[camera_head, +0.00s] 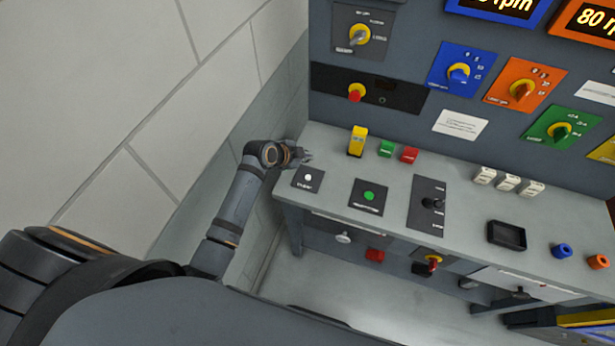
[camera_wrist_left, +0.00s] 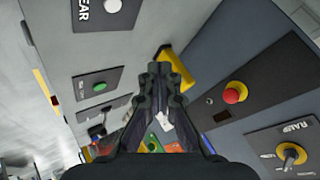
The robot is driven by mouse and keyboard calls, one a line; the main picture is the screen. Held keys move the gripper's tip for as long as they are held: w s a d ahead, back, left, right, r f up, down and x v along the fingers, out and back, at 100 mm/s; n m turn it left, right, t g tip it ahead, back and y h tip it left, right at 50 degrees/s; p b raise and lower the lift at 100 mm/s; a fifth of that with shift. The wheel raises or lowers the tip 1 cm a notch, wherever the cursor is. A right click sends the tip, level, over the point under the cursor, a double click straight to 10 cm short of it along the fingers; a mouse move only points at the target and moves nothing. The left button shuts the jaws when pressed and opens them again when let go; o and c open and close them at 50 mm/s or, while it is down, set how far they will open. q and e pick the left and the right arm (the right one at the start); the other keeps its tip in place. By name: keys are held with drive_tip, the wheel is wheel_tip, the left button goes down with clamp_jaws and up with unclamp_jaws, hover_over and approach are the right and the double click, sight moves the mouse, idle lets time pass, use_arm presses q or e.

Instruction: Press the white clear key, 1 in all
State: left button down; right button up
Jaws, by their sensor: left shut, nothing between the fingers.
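The white clear key (camera_head: 308,177) is a small round button on a dark plate at the left end of the grey desk. It also shows at the top of the left wrist view (camera_wrist_left: 112,6), beside the partly visible lettering "EAR". My left gripper (camera_head: 304,155) is just behind the key's plate, near the desk's left back corner, apart from the key. In the left wrist view its fingers (camera_wrist_left: 160,70) are together and empty. My right gripper is not in view.
A green button (camera_head: 369,195) and a black lever (camera_head: 432,203) sit to the right. The upright panel (camera_head: 420,60) rises behind; a wall is at left.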

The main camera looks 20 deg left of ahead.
sight(306, 179)
use_arm(q)
drive_tip(key=shift+f, duration=0.15)
wheel_tip(306, 179, down, 8)
drive_tip(key=b, duration=0.7)
drive_tip(key=shift+f+b, duration=0.35)
drive_tip(key=shift+b, duration=0.05)
idle(0.5)
drive_tip(key=shift+f, duration=0.4)
